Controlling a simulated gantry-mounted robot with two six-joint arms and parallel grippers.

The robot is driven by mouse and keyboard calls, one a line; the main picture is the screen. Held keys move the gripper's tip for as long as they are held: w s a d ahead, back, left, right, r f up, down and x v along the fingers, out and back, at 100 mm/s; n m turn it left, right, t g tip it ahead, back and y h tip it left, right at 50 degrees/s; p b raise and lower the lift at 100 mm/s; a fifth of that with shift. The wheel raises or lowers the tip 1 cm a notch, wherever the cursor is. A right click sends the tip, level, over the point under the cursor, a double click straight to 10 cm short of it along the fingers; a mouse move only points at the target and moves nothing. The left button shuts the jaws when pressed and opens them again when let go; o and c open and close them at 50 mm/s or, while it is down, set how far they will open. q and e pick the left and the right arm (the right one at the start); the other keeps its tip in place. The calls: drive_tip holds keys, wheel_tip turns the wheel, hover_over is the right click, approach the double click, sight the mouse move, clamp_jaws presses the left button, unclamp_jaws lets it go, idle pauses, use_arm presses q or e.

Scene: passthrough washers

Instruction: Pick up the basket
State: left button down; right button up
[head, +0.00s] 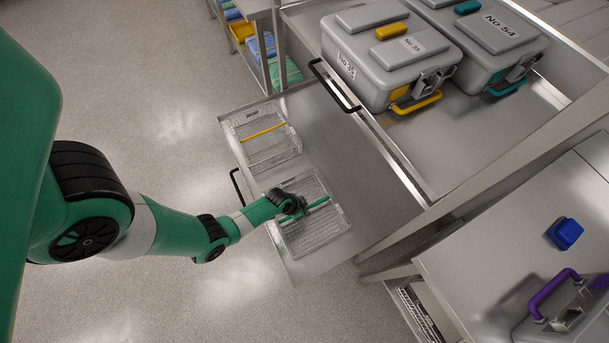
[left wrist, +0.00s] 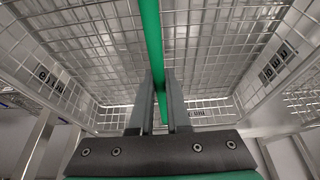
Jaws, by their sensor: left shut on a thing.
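A wire basket (head: 317,236) with a green handle bar across its top sits on the lower metal shelf in the head view. A second wire basket (head: 268,150) with a yellow bar stands behind it on the same shelf. My left gripper (head: 300,207) is at the green bar of the nearer basket. In the left wrist view the two fingers (left wrist: 160,100) are shut on the green bar (left wrist: 152,45), with the mesh walls and floor of the basket (left wrist: 210,50) around and beyond them. My right gripper is not in view.
Grey containers (head: 375,60) with yellow and teal handles stand on the upper shelf at the back right. A cart with a black handle (head: 334,86) edges the shelf. A blue item (head: 565,233) and a purple-handled case (head: 556,290) are at the right. Open floor (head: 150,110) lies left.

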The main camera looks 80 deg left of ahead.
sight(308, 207)
use_arm(q)
drive_tip(key=shift+r, duration=0.15)
drive_tip(key=shift+r+p, duration=0.35)
wheel_tip(308, 207, up, 3)
drive_tip(key=shift+p, duration=1)
drive_tip(key=s+d+r+p, duration=0.6)
drive_tip(key=s+d+r, duration=0.3)
drive_tip(key=s+d, duration=0.1)
drive_tip(key=shift+p, duration=0.35)
